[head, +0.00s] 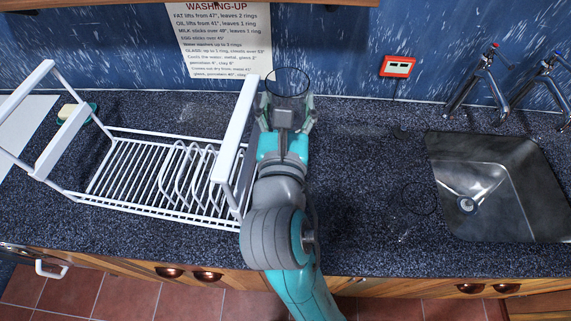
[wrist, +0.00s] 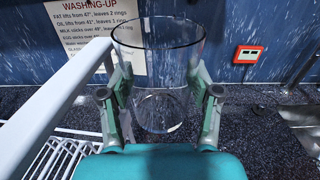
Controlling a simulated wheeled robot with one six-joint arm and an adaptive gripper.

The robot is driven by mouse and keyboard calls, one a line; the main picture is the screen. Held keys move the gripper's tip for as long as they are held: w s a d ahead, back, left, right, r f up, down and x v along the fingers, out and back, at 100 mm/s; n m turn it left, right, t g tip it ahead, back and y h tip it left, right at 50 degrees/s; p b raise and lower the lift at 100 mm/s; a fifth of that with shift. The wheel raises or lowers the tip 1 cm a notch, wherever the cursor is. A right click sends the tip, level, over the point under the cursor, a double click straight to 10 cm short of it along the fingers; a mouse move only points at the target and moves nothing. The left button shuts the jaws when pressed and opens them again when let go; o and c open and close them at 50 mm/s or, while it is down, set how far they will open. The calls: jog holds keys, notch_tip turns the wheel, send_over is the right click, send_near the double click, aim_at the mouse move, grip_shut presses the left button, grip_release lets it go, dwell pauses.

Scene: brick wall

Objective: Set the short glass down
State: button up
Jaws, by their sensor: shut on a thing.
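The short glass (wrist: 160,82) is clear and upright in the wrist view, between the two fingers of my gripper (wrist: 160,108). The fingers press on its sides. In the head view the glass (head: 288,80) shows at the end of my arm, near the back wall, with my gripper (head: 286,108) around its lower part. Its base shows in the wrist view over the dark counter; I cannot tell whether it touches the surface.
A white dish rack (head: 150,142) stands close on the left, its tall white end frame (head: 238,130) right beside my gripper. A sink (head: 500,185) with taps (head: 490,75) is at the right. A washing-up notice (head: 215,40) hangs behind.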

notch_tip(320, 180, down, 20)
jog(key=shift+f, duration=0.1)
dwell(0.5)
jog(key=o, duration=1.4)
jog(key=shift+f, duration=0.1)
jog(key=shift+c, duration=0.2)
